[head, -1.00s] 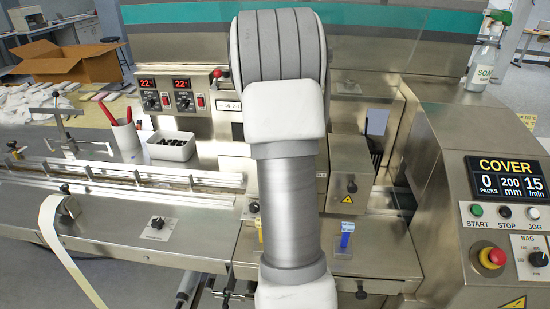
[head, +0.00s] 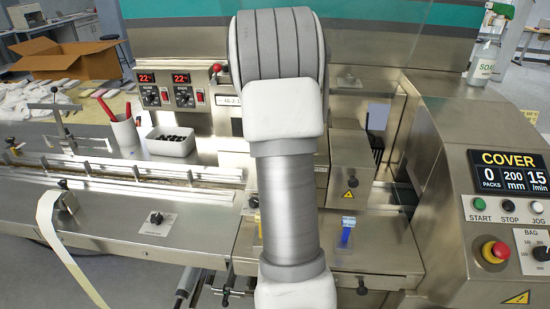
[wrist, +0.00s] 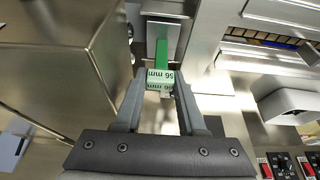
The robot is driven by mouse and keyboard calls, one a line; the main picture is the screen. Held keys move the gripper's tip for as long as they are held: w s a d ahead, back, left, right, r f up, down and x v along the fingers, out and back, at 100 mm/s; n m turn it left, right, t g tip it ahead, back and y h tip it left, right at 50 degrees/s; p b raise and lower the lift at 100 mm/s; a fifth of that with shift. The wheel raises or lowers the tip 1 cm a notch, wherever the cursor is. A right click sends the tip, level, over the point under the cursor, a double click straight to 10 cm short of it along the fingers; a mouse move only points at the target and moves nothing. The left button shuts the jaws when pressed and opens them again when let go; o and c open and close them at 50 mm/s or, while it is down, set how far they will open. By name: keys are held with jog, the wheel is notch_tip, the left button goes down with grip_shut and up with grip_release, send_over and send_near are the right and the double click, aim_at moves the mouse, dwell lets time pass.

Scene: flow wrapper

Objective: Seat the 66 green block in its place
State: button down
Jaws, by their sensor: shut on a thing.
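The green block (wrist: 160,80) is between the fingertips of my gripper (wrist: 160,88) in the wrist view. Its faces carry printed black lettering ending in mm; the number is too small to read surely. A green upright strip (wrist: 162,52) shows just beyond the block, in front of a bare metal plate; I cannot tell whether it is part of the block. In the head view my arm hides the gripper and the green block. A blue piece with a pale labelled top (head: 347,232) stands on the machine's front ledge, right of my arm.
A metal housing (wrist: 60,70) is close on the left in the wrist view. A white bin (head: 170,142) and a cup of red-handled tools (head: 124,132) stand on the machine at left. The control panel (head: 508,180) is at right. A yellow piece (head: 261,228) is partly hidden by my arm.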

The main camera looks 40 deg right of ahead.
jog(key=shift+f+b, duration=0.9)
jog(key=shift+f, duration=0.25)
jog(key=shift+c, duration=2.1)
grip_release()
jog(key=p+v, duration=0.2)
jog(key=v, duration=1.5)
jog(key=shift+a+r, duration=0.2)
jog(key=shift+a, duration=0.05)
jog(key=shift+w+a, duration=0.1)
